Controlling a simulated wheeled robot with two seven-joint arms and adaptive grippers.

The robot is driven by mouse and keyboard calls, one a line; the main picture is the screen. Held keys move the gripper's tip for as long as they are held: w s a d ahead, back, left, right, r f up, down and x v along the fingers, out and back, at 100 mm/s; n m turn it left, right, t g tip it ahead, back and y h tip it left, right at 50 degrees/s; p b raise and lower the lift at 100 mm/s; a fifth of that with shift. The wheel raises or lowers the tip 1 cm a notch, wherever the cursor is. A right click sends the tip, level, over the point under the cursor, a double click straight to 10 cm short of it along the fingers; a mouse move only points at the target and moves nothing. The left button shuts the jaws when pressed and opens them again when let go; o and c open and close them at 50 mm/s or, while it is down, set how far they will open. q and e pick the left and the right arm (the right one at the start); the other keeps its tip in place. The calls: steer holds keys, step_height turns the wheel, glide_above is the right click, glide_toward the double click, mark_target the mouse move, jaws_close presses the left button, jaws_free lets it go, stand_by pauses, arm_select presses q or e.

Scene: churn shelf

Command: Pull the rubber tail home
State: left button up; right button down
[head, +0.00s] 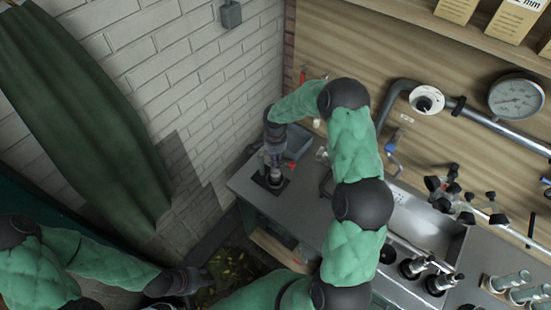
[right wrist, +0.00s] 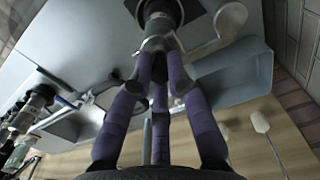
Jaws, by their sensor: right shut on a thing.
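My right gripper (head: 272,160) points down at the far left end of the grey counter. In the right wrist view its purple fingers (right wrist: 160,72) are closed around the narrow end of a grey fitting (right wrist: 157,40).
A sink (head: 425,215), dark-based fittings (head: 440,283) and glass jars (head: 510,282) are to the right. A pipe with a gauge (head: 515,97) runs along the wooden wall. A brick wall is close on the left.

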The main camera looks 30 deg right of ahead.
steer(key=shift+r, duration=0.6)
steer(key=c, duration=1.2)
jaws_free()
steer(key=shift+o, duration=0.2)
steer(key=shift+r+p, duration=1.3)
steer(key=shift+r, duration=2.15)
